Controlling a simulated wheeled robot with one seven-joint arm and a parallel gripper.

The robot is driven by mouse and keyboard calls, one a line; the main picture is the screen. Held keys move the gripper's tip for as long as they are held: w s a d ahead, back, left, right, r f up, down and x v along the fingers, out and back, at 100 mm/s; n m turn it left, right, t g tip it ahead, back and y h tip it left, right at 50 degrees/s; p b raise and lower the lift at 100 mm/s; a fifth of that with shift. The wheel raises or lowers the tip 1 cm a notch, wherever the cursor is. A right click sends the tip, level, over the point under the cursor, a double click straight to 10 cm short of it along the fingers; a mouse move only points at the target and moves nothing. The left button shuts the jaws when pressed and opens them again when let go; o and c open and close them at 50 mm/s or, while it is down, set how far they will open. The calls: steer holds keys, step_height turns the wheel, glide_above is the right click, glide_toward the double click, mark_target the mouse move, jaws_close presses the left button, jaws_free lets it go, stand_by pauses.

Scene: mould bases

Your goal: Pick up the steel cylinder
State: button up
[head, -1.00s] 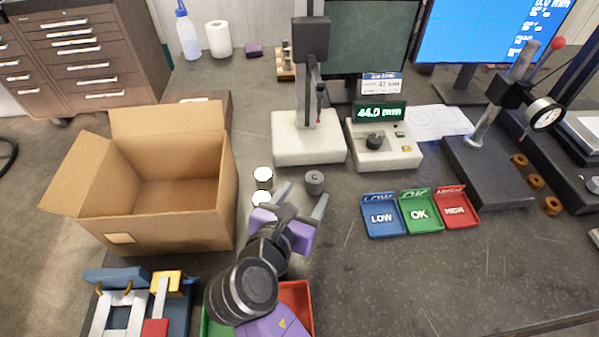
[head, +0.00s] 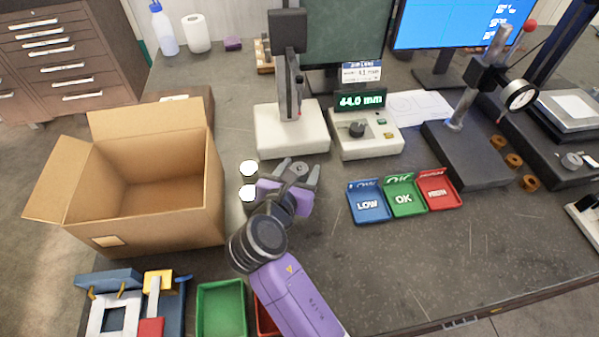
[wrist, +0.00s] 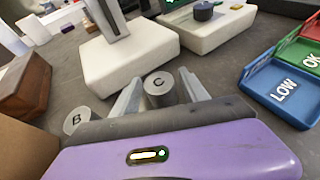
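A grey metal cylinder marked C (wrist: 158,84) stands upright on the dark bench, and its top also shows in the head view (head: 299,168). My gripper (wrist: 161,80) is open, with one finger on each side of this cylinder; I cannot tell whether either finger touches it. In the head view my gripper (head: 299,173) hides the cylinder's lower part. Two more cylinders with pale tops, a far one (head: 249,170) and a near one (head: 248,194), stand just to the left. A cylinder marked B (wrist: 77,121) shows at the left in the wrist view.
A white-based gauge stand (head: 292,130) is close behind the cylinders. An open cardboard box (head: 160,225) stands to the left. Blue LOW (head: 369,207), green OK (head: 404,198) and red HIGH (head: 439,191) trays lie to the right. A green bin (head: 221,310) is in front.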

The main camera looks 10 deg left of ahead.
mark_target(299, 168)
jaws_close()
steer(key=shift+r, duration=0.1)
step_height(299, 168, up, 10)
steer(key=shift+a+r, duration=0.1)
stand_by(0.4)
